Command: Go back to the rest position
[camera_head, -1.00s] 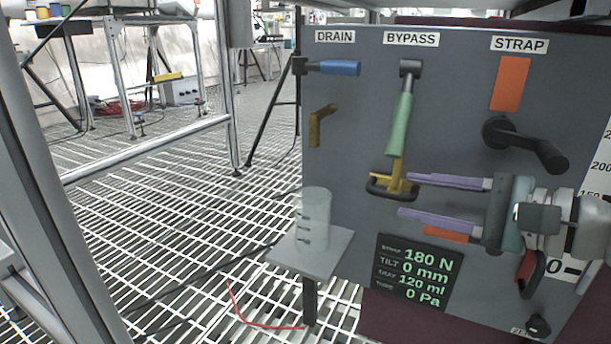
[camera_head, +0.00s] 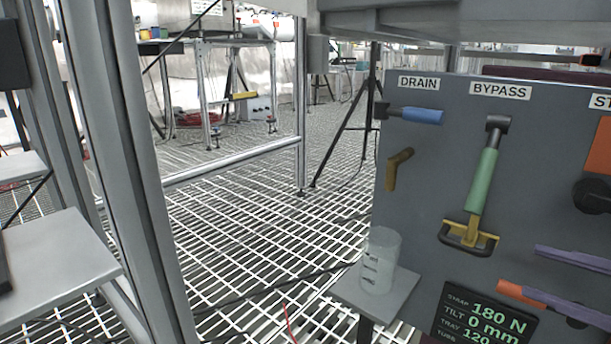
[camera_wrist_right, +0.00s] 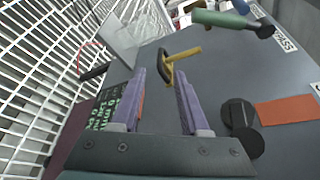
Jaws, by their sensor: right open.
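My right gripper (camera_head: 518,268) is at the lower right of the head view, in front of the panel. Its two purple fingers are apart with nothing between them. In the wrist view my right gripper (camera_wrist_right: 160,76) is also open, and the panel shows behind the gap. The fingertips are right of and below the yellow bracket with a dark loop (camera_head: 467,234), apart from it in the head view. The wrist is cut off by the right edge. My left gripper is not in view.
The grey panel (camera_head: 425,245) carries a blue DRAIN handle (camera_head: 422,116), a green BYPASS handle (camera_head: 483,180), a brown hook (camera_head: 398,168) and a display (camera_head: 482,316). A clear beaker (camera_head: 380,262) stands on a small shelf (camera_head: 398,300). Metal posts (camera_head: 120,150) stand left; open grating (camera_head: 260,230) lies between.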

